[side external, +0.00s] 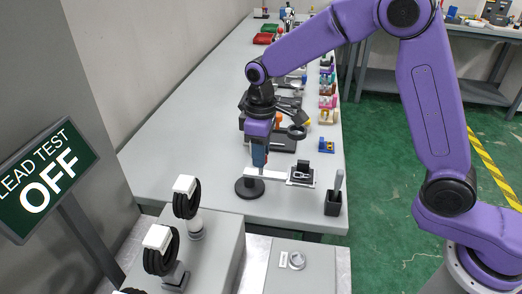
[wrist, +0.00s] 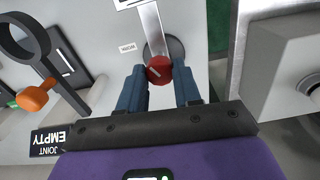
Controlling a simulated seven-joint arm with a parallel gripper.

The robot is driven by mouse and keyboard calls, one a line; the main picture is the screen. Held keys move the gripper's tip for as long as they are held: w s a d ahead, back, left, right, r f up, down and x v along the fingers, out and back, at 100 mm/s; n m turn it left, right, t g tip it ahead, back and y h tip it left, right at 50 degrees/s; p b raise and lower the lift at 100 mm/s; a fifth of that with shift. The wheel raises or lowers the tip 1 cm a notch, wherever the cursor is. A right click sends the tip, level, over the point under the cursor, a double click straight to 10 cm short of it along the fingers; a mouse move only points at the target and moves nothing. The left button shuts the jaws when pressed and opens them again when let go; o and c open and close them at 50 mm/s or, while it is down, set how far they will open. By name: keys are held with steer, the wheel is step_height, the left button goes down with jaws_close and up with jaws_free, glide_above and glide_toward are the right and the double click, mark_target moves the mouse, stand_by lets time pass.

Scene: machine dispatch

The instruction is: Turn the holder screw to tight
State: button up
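The holder has a round dark base (side external: 250,188) and a flat pale bar (side external: 268,174) that runs right from it. In the wrist view its bar (wrist: 151,25) runs up the picture from the dark base (wrist: 175,47). The holder screw is a red knob (wrist: 159,70) with a pale line across its top, slanting. My gripper (wrist: 160,78) points down over the base, with a blue finger on each side of the knob. The fingers look closed in against the knob's sides. In the side view the gripper (side external: 260,162) hides the knob.
Coiled black cables (side external: 186,200) stand in front.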

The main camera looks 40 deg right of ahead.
steer(key=shift+c, duration=0.4)
steer(key=m, duration=0.4)
steer(key=o, duration=1)
steer(key=shift+o, duration=0.2)
steer(key=shift+r, duration=0.1)
step_height(320, 180, up, 17)
steer(key=shift+r, duration=0.2)
